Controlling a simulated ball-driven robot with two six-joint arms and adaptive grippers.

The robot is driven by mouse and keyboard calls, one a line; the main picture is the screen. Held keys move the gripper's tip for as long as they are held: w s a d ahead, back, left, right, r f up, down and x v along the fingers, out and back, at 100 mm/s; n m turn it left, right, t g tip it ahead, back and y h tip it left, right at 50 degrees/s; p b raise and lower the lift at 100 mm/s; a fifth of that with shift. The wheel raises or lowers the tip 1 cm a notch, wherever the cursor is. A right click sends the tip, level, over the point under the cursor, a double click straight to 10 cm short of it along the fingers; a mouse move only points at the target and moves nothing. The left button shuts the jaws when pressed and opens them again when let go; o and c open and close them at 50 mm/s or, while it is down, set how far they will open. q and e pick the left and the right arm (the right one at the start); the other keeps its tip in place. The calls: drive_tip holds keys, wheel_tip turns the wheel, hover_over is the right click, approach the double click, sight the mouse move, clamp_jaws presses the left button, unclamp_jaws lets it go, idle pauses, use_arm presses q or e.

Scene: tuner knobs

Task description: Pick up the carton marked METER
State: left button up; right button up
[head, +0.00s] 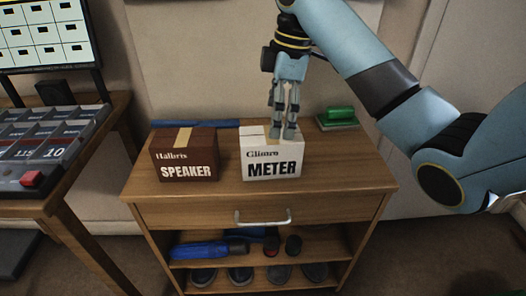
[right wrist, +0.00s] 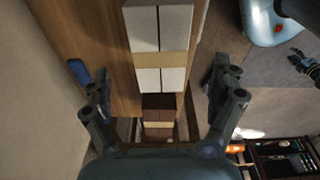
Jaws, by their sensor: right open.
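The white carton marked METER (head: 272,168) stands upright on the wooden cabinet top, right of the brown carton marked SPEAKER (head: 185,160). My right gripper (head: 284,130) points down over the METER carton's top and hides part of it in the head view. In the right wrist view the jaws (right wrist: 163,98) are spread apart and empty. The white carton (right wrist: 146,30) with its tan tape lies ahead between the finger lines, and the brown carton (right wrist: 158,102) shows below it. I cannot tell whether the fingers touch the carton. My left gripper does not show in the head view.
A green brush-like block (head: 338,117) lies at the cabinet's back right, and a blue strip (head: 212,123) lies behind the cartons. The cabinet (head: 345,190) has a drawer and shelves holding shoes. A desk (head: 95,150) with a large calendar-like device stands at left.

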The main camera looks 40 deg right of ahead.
sight(268, 149)
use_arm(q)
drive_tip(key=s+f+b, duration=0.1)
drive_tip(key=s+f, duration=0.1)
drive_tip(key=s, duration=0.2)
use_arm(e)
drive_tip(key=f, duration=0.3)
drive_tip(key=shift+a+f, duration=0.2)
drive_tip(key=shift+f, duration=0.05)
drive_tip(key=f+b, duration=0.1)
drive_tip(key=f, duration=0.1)
drive_tip(key=f+b, duration=0.1)
drive_tip(key=f, duration=0.1)
drive_tip(key=w+a+f+b, duration=0.1)
drive_tip(key=f, duration=0.1)
drive_tip(key=shift+r, duration=0.1)
drive_tip(key=c, duration=1.2)
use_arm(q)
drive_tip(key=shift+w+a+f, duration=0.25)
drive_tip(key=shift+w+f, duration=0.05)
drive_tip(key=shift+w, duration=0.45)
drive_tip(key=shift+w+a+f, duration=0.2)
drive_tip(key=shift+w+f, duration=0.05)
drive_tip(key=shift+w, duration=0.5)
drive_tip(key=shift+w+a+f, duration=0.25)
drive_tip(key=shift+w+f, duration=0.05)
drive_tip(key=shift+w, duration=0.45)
